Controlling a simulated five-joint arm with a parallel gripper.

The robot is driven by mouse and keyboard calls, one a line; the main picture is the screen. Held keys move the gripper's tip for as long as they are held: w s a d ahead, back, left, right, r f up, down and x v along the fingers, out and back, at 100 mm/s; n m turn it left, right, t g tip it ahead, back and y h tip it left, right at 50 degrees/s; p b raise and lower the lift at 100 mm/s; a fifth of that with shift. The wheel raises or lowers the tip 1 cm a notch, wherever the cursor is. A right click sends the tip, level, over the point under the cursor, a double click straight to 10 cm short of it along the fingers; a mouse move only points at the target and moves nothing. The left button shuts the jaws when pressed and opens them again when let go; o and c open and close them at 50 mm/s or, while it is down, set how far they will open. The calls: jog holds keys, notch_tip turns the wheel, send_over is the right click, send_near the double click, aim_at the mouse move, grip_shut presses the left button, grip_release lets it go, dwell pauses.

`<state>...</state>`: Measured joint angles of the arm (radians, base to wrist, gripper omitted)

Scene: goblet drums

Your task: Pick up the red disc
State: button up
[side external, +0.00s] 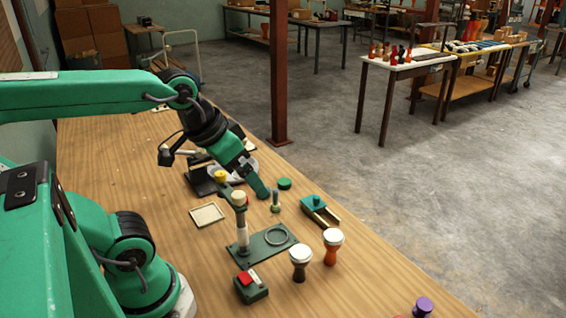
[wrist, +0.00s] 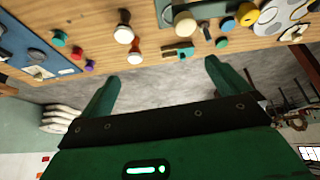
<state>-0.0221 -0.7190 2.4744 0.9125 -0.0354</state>
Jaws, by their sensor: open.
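A small red disc (wrist: 77,53) lies on the wooden table in the wrist view, between a teal round piece (wrist: 59,39) and a purple piece (wrist: 90,65). In the side view only a thin red edge, perhaps the disc's, shows at the bottom near the purple piece (side external: 423,306). My gripper (side external: 248,187) is above the table near a post with a cream top (side external: 239,198), well away from the disc. Its two green fingers are spread in the wrist view (wrist: 162,71), with nothing between them.
Two goblet drums, one dark (side external: 300,262) and one orange (side external: 333,246), stand by a green ring plate (side external: 265,246). A green slotted block (side external: 318,210) and a green disc (side external: 284,183) are close to the gripper.

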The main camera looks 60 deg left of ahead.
jog(key=shift+s+d+f+m, duration=0.15)
jog(key=shift+s+d+m, duration=0.1)
jog(key=shift+m, duration=0.05)
jog(key=c, duration=0.7)
jog(key=shift+c, duration=0.2)
jog(key=w+a+f+g, duration=0.3)
jog(key=w+a+f, duration=0.3)
jog(key=w+a, duration=0.4)
jog(key=a+f, duration=0.3)
jog(key=a, duration=0.1)
jog(key=a+f+g, duration=0.1)
jog(key=a+f, duration=0.3)
jog(key=a+f+n+g, duration=0.1)
jog(key=a+f, duration=0.2)
jog(key=a, duration=0.1)
jog(key=shift+a+f, duration=0.25)
jog(key=shift+a, duration=0.05)
jog(key=shift+f, duration=1.3)
